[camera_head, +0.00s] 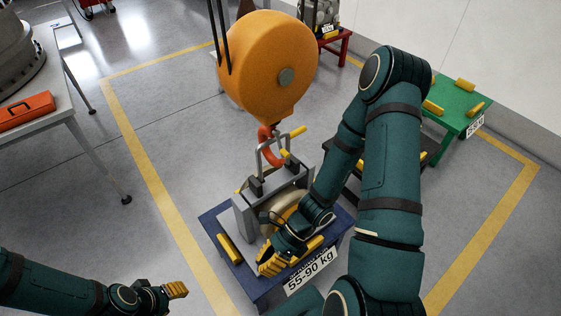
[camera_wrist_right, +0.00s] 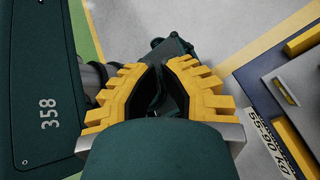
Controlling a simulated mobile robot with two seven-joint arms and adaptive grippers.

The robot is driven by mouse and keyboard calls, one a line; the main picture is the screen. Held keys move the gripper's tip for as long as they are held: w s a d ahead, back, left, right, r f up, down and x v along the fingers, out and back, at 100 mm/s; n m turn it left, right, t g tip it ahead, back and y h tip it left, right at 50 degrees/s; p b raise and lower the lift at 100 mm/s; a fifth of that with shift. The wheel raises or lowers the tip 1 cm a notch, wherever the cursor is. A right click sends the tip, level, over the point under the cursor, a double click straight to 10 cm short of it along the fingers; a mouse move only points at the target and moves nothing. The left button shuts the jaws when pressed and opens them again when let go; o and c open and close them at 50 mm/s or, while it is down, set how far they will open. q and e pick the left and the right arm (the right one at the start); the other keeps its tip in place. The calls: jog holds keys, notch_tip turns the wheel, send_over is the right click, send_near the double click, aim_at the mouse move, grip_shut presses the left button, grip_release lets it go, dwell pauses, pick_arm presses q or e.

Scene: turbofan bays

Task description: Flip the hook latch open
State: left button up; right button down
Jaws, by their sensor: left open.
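A red-orange hook (camera_head: 268,150) hangs under a large orange hoist block (camera_head: 268,68) at a grey metal bail (camera_head: 260,160) on top of a grey load (camera_head: 262,200). A yellow-tipped bar (camera_head: 297,131) sticks out beside the hook; whether it belongs to the latch I cannot tell. My right gripper (camera_head: 272,260) is low in front of the load, below and apart from the hook. In the right wrist view my right gripper (camera_wrist_right: 164,68) is open, with no object held between its fingers. My left gripper (camera_head: 178,290) is open and empty at lower left, away from the load.
The load stands on a blue stand (camera_head: 218,240) labelled 55-90 kg, with yellow blocks on it. A green table (camera_head: 452,108) is at right. A grey table (camera_head: 50,110) with a red toolbox (camera_head: 26,110) is at left. Floor left of the stand is clear.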

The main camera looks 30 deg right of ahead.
jog(key=w+d+r+m+t+h, duration=0.1)
jog(key=w+d+r+m+t, duration=0.1)
jog(key=w+d+m+t, duration=0.2)
jog(key=w+d+r+m+t+h, duration=0.1)
jog(key=w+d+r+m+t, duration=0.2)
jog(key=d+m+t, duration=0.4)
jog(key=w+d+r+m+t+h, duration=0.2)
jog(key=w+d+m+t, duration=0.2)
jog(key=d+m, duration=0.3)
jog(key=m+t, duration=0.1)
jog(key=m, duration=0.4)
jog(key=shift+w+d+r+t+b, duration=0.3)
jog(key=shift+w+b, duration=0.05)
jog(key=r+b+x, duration=0.1)
jog(key=x, duration=0.9)
jog(key=d, duration=0.3)
jog(key=shift+w+d+f, duration=0.1)
jog(key=shift+w+d, duration=0.1)
jog(key=shift+d, duration=0.15)
jog(key=shift+d, duration=0.15)
